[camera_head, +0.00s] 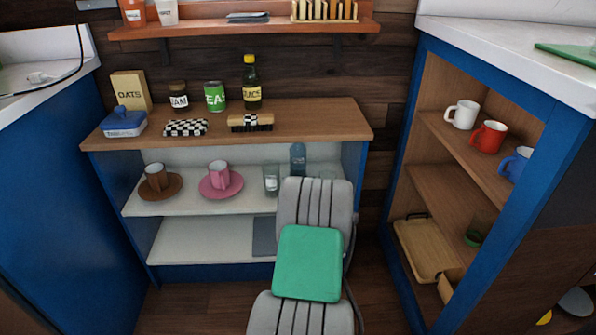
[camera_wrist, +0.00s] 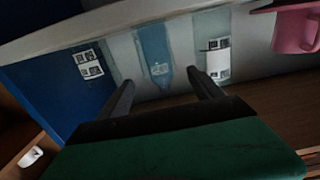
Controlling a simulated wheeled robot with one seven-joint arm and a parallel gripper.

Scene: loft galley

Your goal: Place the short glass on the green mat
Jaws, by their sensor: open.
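Two clear glasses stand on the upper white shelf of the low blue cabinet, either side of a blue bottle (camera_head: 298,158). One glass (camera_head: 271,181) shows left of the bottle in the head view; the other (camera_head: 327,173) is mostly hidden behind my arm. I cannot tell for sure which is the short glass. In the wrist view, the picture is turned over, with one glass (camera_wrist: 88,66) left and the other (camera_wrist: 218,60) right of the bottle. My gripper (camera_wrist: 162,77) is open and empty, its fingers pointing towards the bottle. A green mat (camera_head: 572,52) lies on the right white counter.
The wooden top (camera_head: 300,128) above carries jars and boxes. An open cabinet with mugs (camera_head: 487,137) stands right.

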